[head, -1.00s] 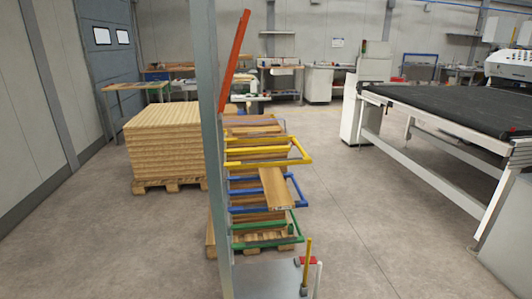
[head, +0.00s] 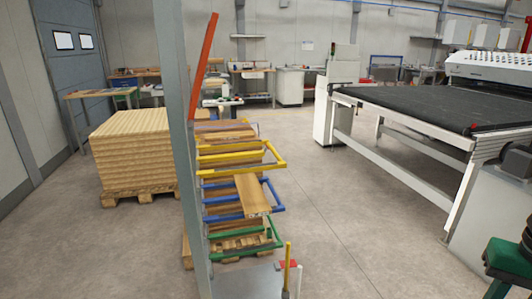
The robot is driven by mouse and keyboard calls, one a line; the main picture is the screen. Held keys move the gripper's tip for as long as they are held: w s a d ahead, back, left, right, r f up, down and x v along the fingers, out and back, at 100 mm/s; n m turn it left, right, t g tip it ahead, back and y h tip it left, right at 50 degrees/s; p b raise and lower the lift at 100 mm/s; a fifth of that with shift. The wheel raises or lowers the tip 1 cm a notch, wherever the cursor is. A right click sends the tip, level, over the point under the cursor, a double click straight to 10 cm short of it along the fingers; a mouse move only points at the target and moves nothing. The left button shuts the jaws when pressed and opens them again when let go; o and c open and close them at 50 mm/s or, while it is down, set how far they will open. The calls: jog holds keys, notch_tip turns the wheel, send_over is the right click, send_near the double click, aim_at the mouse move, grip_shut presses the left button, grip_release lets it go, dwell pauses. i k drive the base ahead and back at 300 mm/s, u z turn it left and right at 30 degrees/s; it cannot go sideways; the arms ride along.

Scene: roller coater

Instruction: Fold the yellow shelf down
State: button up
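The yellow shelf (head: 276,157) is a tubular frame on the rack, left of the picture's middle in the head view. It sticks out about level from the grey upright post (head: 171,130), just above the blue shelf (head: 279,203). The red shelf (head: 205,52) above it is tilted steeply up. A wooden board (head: 252,195) lies on the blue shelf, its far end near the yellow frame. I cannot tell whether it touches the yellow shelf. The green shelf (head: 275,238) is lowest and also sticks out. My gripper is not in view.
Stacked boards on a pallet (head: 135,155) stand left of the rack. A roller machine with a black belt (head: 425,115) fills the right. A yellow post (head: 287,262) stands in front of the rack. The floor (head: 350,220) between rack and machine is clear.

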aim_at(280, 164)
jog(key=i, duration=0.85)
